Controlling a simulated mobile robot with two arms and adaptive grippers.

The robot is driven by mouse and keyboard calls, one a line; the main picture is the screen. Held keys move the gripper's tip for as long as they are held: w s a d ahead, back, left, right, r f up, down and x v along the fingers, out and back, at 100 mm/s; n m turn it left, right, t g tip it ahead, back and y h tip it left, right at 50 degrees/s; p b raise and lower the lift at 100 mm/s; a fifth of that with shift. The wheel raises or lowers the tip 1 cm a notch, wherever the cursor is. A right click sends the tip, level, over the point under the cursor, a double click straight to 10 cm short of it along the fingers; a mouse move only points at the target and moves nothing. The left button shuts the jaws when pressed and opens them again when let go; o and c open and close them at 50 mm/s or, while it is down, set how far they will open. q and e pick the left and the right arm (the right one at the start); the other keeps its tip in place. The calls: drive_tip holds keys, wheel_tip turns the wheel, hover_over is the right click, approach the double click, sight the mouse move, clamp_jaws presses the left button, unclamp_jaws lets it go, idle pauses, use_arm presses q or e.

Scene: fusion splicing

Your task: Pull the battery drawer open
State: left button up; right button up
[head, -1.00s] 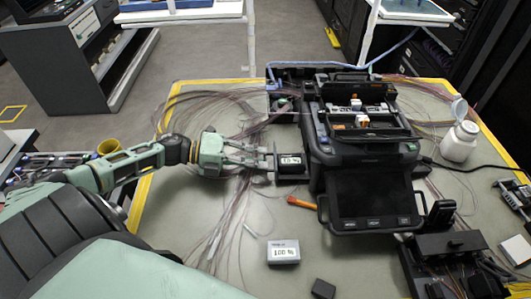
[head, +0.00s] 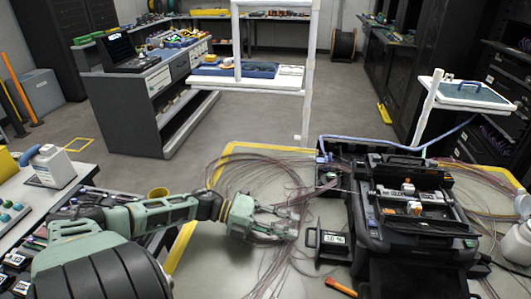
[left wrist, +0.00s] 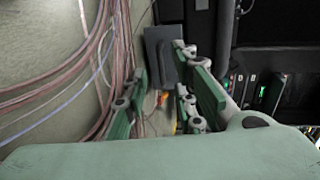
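The black fusion splicer (head: 415,225) stands on the work table. Its battery drawer (head: 312,238) sticks out from the splicer's left side, with a black handle at its outer end. A battery (head: 335,239) with a white label, apparently "10 %", sits in it. My left gripper (head: 296,226) is just left of the handle, with its fingers apart and a small gap to the drawer. In the left wrist view the open fingers (left wrist: 170,85) have a dark plate (left wrist: 160,55), apparently the drawer's end, beyond their tips. My right gripper is not in view.
Thin fibre strands (head: 262,180) lie loosely around and behind my left gripper. An orange-handled tool (head: 341,287) lies in front of the drawer. A white bottle (head: 520,240) stands right of the splicer. A side bench (head: 82,172) is at the left.

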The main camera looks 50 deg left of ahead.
use_arm(q)
drive_tip(key=v, duration=0.8)
drive_tip(key=shift+s+a, duration=0.1)
drive_tip(key=shift+a, duration=0.05)
drive_tip(key=shift+f, duration=0.1)
